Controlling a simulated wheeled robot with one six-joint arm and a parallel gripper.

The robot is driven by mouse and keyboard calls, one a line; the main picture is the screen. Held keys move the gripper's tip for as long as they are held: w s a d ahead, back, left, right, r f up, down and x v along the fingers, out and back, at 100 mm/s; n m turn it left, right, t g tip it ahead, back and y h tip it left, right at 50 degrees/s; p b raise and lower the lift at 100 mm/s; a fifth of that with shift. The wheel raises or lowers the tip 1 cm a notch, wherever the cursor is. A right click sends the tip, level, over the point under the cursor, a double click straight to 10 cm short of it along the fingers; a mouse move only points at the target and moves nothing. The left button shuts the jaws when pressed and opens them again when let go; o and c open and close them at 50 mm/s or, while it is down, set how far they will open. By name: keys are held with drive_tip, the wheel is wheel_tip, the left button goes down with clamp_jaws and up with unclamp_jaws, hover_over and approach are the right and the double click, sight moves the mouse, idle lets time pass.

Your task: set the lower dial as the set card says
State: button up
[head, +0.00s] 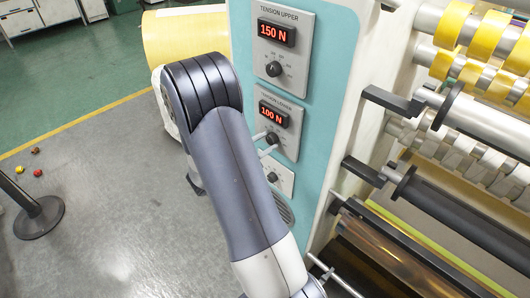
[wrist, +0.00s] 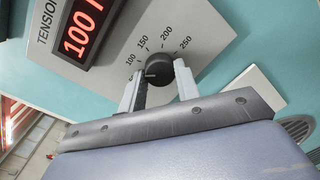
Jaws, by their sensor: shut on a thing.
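The lower dial is a black knob (wrist: 160,70) on the grey lower tension panel (head: 289,115); it also shows in the head view (head: 272,138). The wrist view shows scale marks 100, 150, 200 and 250 around it, and its pale pointer line lies towards the 100 side. The lower display (head: 273,115) reads 100 N in red. My gripper (wrist: 159,80) is shut on the knob, one pale finger on each side. The set card is not in view.
The upper tension panel (head: 273,45) shows 150 N above its own knob (head: 274,69). Rollers with yellow tape (head: 487,36) stand to the right. A black post base (head: 39,217) and small coloured balls lie on the floor at left. The grey floor there is mostly open.

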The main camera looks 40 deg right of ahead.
drive_tip(key=m+b, duration=0.3)
drive_tip(key=b, duration=0.1)
drive_tip(key=shift+f, duration=0.2)
drive_tip(key=shift+b, duration=0.5)
drive_tip(key=shift+r+m, duration=0.2)
drive_tip(key=shift+m, duration=0.2)
drive_tip(key=o, duration=1)
drive_tip(key=shift+a, duration=0.1)
drive_tip(key=a, duration=0.3)
drive_tip(key=a+b, duration=0.1)
drive_tip(key=a, duration=0.6)
drive_tip(key=shift+s+a+r+b, duration=0.2)
drive_tip(key=shift+a+r+b, duration=0.05)
drive_tip(key=shift+a+b, duration=0.05)
drive_tip(key=shift+d, duration=0.1)
